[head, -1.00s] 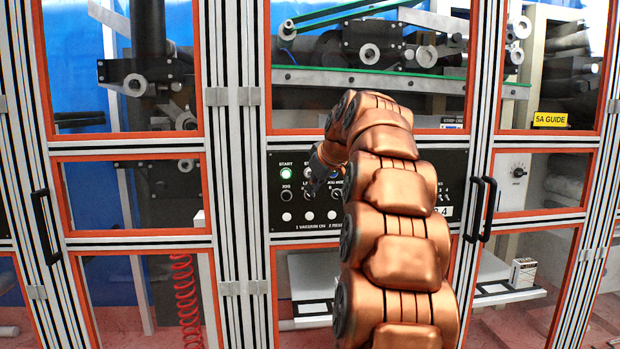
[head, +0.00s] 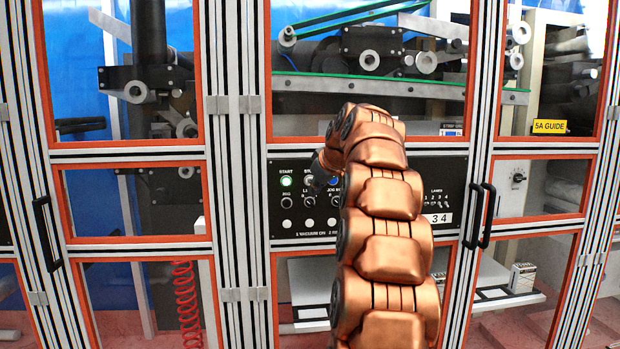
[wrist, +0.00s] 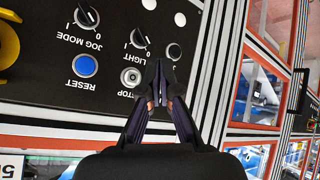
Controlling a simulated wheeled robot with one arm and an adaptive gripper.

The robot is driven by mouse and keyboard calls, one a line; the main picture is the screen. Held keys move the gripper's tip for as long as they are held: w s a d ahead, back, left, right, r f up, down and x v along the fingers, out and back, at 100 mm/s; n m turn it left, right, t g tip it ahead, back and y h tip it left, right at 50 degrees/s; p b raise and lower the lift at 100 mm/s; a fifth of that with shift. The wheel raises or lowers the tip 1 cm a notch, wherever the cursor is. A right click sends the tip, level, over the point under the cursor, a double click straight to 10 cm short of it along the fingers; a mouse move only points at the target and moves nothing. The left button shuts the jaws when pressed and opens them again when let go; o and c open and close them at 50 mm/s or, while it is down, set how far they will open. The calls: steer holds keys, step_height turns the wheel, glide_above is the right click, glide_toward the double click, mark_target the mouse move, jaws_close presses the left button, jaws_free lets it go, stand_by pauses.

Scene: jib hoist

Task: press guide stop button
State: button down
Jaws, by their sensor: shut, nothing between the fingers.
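In the head view the STOP button (head: 308,180) is partly covered by my gripper. My gripper (wrist: 159,82) is shut and empty. Its fingertips overlap the panel just right of the STOP button in the wrist view; I cannot tell whether they touch it. In the head view my gripper (head: 325,170) is mostly hidden by my arm.
The lit START button (head: 286,181) is left of STOP. A blue RESET button (wrist: 85,65), LIGHT knob (wrist: 140,38) and JOG MODE knob (wrist: 87,15) are close by. A yellow 5A GUIDE sign (head: 550,126) is at the right. Door handles (head: 480,215) stick out beside the panel.

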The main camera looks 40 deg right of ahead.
mark_target(310, 181)
steer(key=shift+w+d+p, duration=0.7)
steer(key=shift+w+d, duration=0.15)
steer(key=shift+w, duration=0.25)
steer(key=shift+w+d+p, duration=0.7)
steer(key=shift+w+d, duration=0.1)
steer(key=shift+w, duration=0.25)
steer(key=shift+w, duration=0.1)
steer(key=shift+w+d+r, duration=0.1)
steer(key=shift+w+d, duration=0.15)
steer(key=shift+w+d+p, duration=0.25)
steer(key=shift+w+p, duration=0.1)
steer(key=shift+p, duration=0.2)
stand_by(0.6)
steer(key=shift+s+a, duration=0.1)
stand_by(0.3)
steer(key=shift+s+a+b, duration=0.45)
steer(key=shift+s+b, duration=0.1)
steer(key=shift+b, duration=0.3)
steer(key=shift+s, duration=0.1)
